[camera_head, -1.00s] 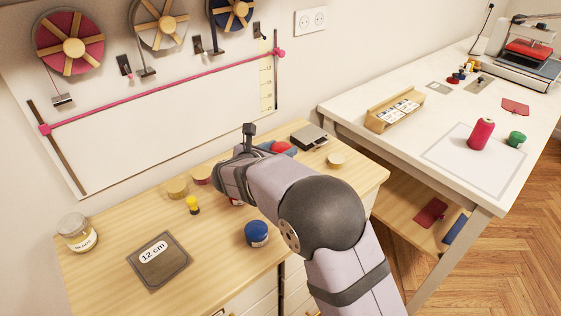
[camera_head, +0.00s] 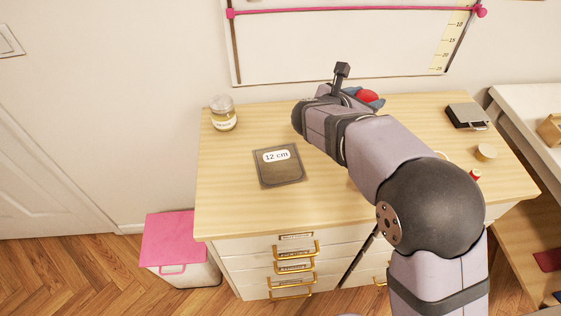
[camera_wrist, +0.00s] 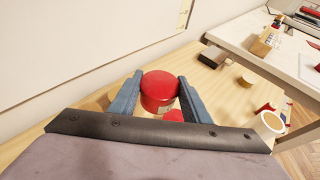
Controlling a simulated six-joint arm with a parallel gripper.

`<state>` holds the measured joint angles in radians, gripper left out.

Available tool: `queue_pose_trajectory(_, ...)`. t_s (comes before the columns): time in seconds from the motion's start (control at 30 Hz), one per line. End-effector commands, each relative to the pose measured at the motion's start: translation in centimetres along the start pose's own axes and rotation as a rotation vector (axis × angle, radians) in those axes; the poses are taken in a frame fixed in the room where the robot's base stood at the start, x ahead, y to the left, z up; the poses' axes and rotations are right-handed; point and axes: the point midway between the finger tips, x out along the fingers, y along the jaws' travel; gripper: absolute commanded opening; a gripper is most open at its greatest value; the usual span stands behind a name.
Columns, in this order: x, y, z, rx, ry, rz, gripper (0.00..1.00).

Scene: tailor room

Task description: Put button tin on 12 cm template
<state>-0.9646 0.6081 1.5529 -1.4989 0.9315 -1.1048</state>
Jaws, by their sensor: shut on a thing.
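A red-lidded round tin (camera_wrist: 158,86) with a pale label on its side is held between the two blue fingers of my gripper (camera_wrist: 159,80) in the wrist view. I take it as the button tin. In the head view its red top (camera_head: 368,96) shows just beyond my wrist, with the gripper (camera_head: 362,94) partly hidden by my arm. The 12 cm template (camera_head: 280,172), a dark square plate with a white label, lies flat on the wooden desk, left of and nearer than the gripper. Nothing rests on it.
A glass jar (camera_head: 223,115) stands left of the template at the back of the desk (camera_head: 228,190). A dark box (camera_head: 467,115) and a round wooden piece (camera_head: 486,152) are at the right. Another red thing (camera_wrist: 173,116) shows below the held tin. Desk is clear around the template.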

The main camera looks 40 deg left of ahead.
Motion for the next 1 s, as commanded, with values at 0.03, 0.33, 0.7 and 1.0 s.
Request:
queue_pose_trajectory(0.03,-1.9,2.2,-0.6,-0.017,-0.001,0.045,0.19)
queue_pose_trajectory(0.33,-12.5,11.0,-4.9,-0.102,0.011,0.255,0.19)
queue_pose_trajectory(0.7,-20.9,14.2,-8.6,-0.148,0.022,0.352,0.19)
queue_pose_trajectory(1.0,-21.0,11.2,-9.1,-0.112,0.023,0.237,0.19)
